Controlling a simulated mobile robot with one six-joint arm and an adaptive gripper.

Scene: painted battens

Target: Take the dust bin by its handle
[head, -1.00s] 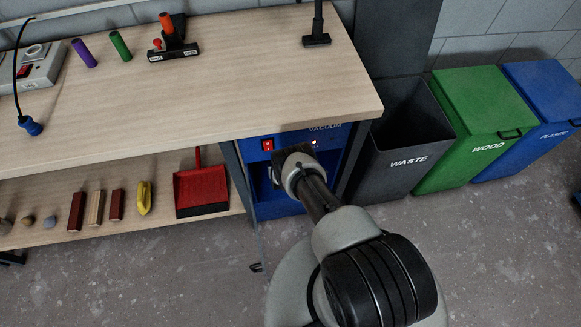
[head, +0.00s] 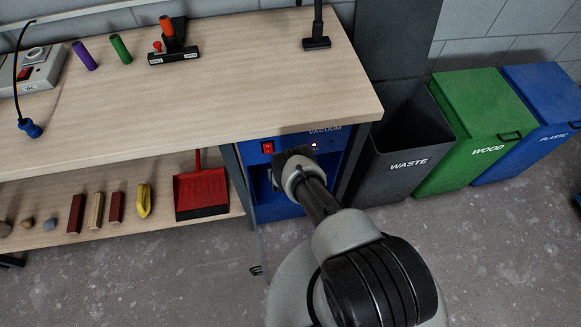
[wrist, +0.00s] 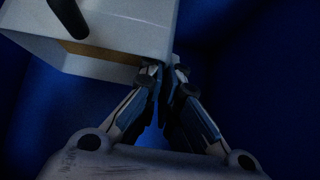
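The blue vacuum cabinet (head: 259,190) stands under the bench, its front recess partly hidden by my arm. In the wrist view a pale grey box (wrist: 125,12), which looks like the dust bin, fills the upper left. A dark bar (wrist: 68,18), probably its handle, crosses its top left corner. My gripper (wrist: 166,74) has its fingertips together at the box's lower right corner, right of and below the dark bar. I see nothing between the fingers. Whether they touch the box I cannot tell. In the head view my gripper (head: 291,156) is at the cabinet front, its fingertips hidden.
The bench top (head: 250,85) overhangs the cabinet. A waste bin (head: 400,165) stands close on the right, with a green wood bin (head: 475,120) beyond. A red dustpan (head: 201,190) lies on the lower shelf at left. The floor in front is clear.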

